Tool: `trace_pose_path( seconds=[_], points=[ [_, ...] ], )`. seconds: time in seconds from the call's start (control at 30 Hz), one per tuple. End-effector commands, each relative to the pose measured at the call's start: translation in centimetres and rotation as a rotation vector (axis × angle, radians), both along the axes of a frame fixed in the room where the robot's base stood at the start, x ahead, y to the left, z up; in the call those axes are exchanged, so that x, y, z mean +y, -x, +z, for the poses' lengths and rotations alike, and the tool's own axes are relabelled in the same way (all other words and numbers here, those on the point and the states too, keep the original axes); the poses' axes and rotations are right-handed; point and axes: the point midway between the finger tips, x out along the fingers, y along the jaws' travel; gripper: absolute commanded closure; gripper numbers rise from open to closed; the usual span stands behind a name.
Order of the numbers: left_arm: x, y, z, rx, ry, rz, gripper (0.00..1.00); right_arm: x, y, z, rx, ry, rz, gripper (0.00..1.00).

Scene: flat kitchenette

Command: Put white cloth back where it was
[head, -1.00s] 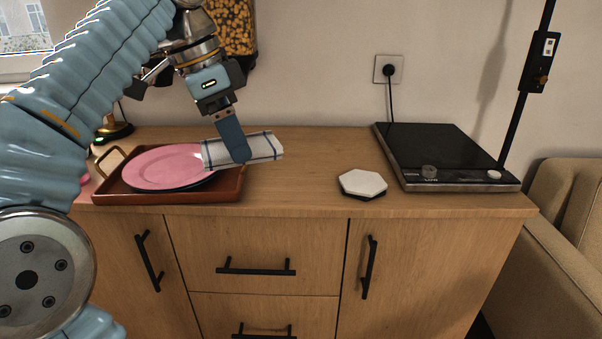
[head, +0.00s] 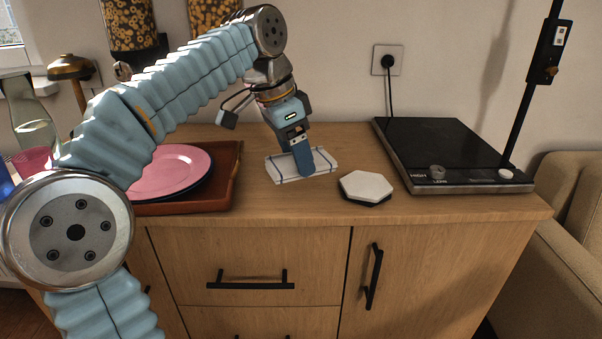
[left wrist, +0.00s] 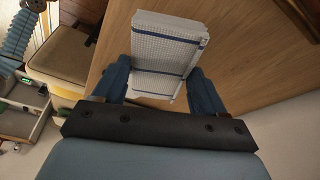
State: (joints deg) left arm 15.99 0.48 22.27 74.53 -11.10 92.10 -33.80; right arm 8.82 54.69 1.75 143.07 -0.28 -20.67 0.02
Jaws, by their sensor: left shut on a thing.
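The white cloth (head: 322,163), folded flat with dark blue stripes, is at the middle of the wooden counter, between the brown tray and the hexagonal coasters. My left gripper (head: 305,170) is shut on the cloth and points down at it. The cloth also shows in the left wrist view (left wrist: 168,50), between the two blue fingers of the left gripper (left wrist: 160,85). It is at or just above the counter top; I cannot tell if it touches. My right gripper is not in view.
A brown tray (head: 222,190) with a pink plate (head: 172,168) is on the left. White and black hexagonal coasters (head: 366,186) lie close to the right of the cloth. A black cooktop (head: 440,145) stands farther right. The counter (head: 300,211) is clear in front of the cloth.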

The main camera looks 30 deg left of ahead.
Motion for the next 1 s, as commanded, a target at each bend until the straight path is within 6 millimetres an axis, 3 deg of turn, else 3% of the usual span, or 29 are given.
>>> trace_pose_path(
  seconds=[0.27, 0.33, 0.4, 0.57, 0.6, 0.77, 1.0],
  points=[
    [-0.6, -1.0, -3.3, 0.002, -0.001, 0.001, 0.57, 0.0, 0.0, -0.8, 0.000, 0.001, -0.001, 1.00],
    [-0.5, -1.0, -4.2, 0.002, -0.001, 0.002, 0.61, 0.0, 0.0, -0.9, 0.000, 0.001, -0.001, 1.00],
    [-0.6, -1.0, -4.5, 0.002, -0.001, 0.001, 0.72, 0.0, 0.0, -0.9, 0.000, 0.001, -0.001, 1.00],
    [-0.6, -1.0, -4.7, 0.005, 0.000, -0.002, 0.73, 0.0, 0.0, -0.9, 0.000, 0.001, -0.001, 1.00],
    [-0.6, -1.0, -4.7, 0.006, 0.000, -0.002, 0.27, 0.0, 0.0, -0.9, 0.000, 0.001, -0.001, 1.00],
    [-0.6, -1.0, -4.7, 0.005, 0.000, -0.002, 0.03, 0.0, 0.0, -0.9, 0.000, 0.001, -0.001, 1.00],
    [-0.6, -1.0, -4.5, 0.001, 0.000, 0.000, 0.03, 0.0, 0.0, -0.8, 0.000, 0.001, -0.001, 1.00]
  ],
)
